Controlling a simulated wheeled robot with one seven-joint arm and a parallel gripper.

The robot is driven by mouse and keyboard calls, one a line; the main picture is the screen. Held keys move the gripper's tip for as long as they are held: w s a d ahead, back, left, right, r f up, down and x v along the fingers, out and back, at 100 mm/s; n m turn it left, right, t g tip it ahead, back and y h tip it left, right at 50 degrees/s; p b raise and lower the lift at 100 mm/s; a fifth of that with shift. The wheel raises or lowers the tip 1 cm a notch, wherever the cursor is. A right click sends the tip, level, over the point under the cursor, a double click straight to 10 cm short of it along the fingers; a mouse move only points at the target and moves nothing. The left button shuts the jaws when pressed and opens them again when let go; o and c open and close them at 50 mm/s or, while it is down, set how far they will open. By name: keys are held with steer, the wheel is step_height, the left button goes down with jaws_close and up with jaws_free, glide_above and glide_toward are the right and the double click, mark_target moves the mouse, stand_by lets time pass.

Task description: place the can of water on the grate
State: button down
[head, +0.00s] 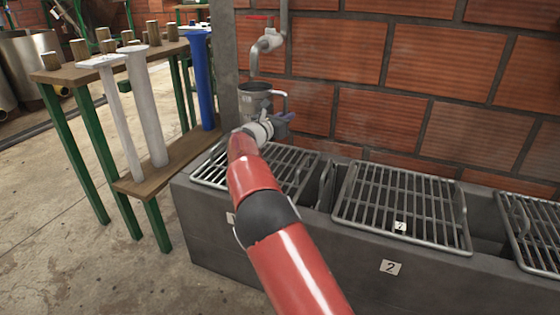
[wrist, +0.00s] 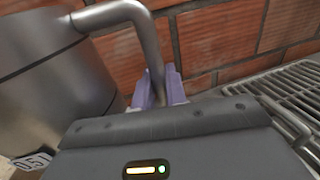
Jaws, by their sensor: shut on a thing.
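The can (head: 252,99), a grey metal mug with a loop handle, is held upright below the tap (head: 270,40). In the wrist view the can (wrist: 55,85) fills the left side, with a "0.5" label low on it. My gripper (head: 286,118) has purple fingertips, which also show in the wrist view (wrist: 160,90), shut on the can's handle. The water inside is not visible. The left grate (head: 290,165) lies below and around my wrist. The middle grate (head: 400,205) carries a "2" tag and is bare.
The grates sit on a grey concrete trough (head: 310,245) against a brick wall (head: 400,60). A third grate (head: 535,230) is at the right edge. A wooden bench (head: 170,165) with green legs stands left, with white and blue tubes on it.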

step_height(320, 180, down, 15)
steer(key=shift+f+b, duration=0.2)
steer(key=shift+b, duration=0.7)
steer(key=c, duration=1.4)
jaws_free()
